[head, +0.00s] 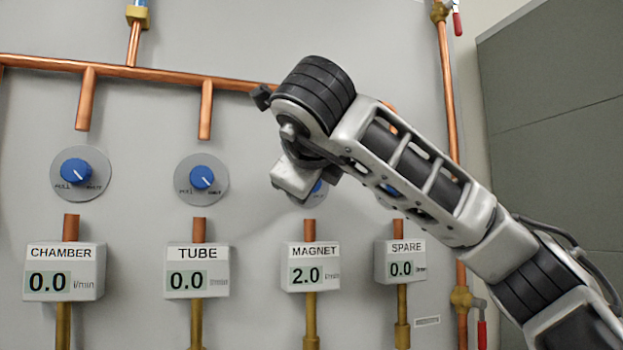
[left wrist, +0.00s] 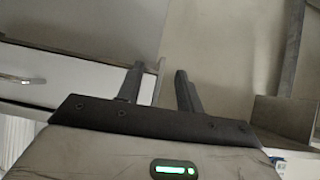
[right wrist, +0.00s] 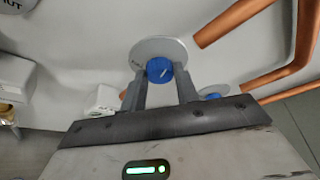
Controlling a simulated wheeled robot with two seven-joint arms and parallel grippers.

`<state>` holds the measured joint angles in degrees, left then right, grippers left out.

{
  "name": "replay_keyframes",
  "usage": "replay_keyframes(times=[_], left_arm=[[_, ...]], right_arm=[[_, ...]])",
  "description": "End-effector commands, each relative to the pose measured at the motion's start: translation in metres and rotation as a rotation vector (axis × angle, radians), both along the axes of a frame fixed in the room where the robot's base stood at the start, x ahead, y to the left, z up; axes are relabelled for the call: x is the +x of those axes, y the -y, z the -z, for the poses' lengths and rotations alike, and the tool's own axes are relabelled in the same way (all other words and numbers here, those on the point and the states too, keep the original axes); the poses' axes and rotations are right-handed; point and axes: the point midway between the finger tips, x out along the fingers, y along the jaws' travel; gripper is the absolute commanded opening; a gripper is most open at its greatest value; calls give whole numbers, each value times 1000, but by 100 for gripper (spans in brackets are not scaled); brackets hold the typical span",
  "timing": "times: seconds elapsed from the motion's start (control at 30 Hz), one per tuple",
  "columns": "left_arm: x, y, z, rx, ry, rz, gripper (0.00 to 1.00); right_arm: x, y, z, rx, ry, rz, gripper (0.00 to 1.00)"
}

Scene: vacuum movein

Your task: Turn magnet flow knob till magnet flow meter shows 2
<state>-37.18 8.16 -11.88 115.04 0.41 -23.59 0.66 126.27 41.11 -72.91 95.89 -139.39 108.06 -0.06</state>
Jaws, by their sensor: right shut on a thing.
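The magnet flow meter (head: 311,267) hangs on the panel in the head view and reads 2.0 l/min. The blue magnet flow knob (head: 320,187) sits above it on a round grey plate, mostly hidden behind my right arm. In the right wrist view the blue knob (right wrist: 160,70) lies between the fingertips of my right gripper (right wrist: 161,80), which is shut on it. My left gripper (left wrist: 156,82) shows only in the left wrist view, with its fingers apart and nothing between them.
The chamber meter (head: 64,272), tube meter (head: 197,271) and spare meter (head: 401,262) each read 0.0. The chamber knob (head: 76,172) and tube knob (head: 202,177) are to the left. Copper pipes (head: 150,74) run across the panel. In the left wrist view a white drawer (left wrist: 60,80) stands near.

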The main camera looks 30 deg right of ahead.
Motion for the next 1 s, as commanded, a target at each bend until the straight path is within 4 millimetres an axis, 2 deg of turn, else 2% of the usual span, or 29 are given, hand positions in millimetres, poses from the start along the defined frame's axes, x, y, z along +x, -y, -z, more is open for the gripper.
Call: replay_keyframes(times=[0.3,0.8,0.83,0.87,0.9,1.0], left_arm=[[-3,1,4,-3,-7,1,36],[-6,2,5,-3,-14,3,36],[-6,2,5,-3,-14,3,36],[-6,2,5,-3,-14,3,36],[-6,2,5,-3,-14,3,36],[-6,2,5,-3,-14,3,36]], right_arm=[[0,-1,1,-100,-24,-3,8],[0,-2,1,-113,-29,-3,8],[0,-2,1,-113,-29,-3,39],[0,-2,1,-113,-29,-3,47],[0,-1,1,-114,-28,-3,52],[0,-1,1,-113,-27,-3,52]])
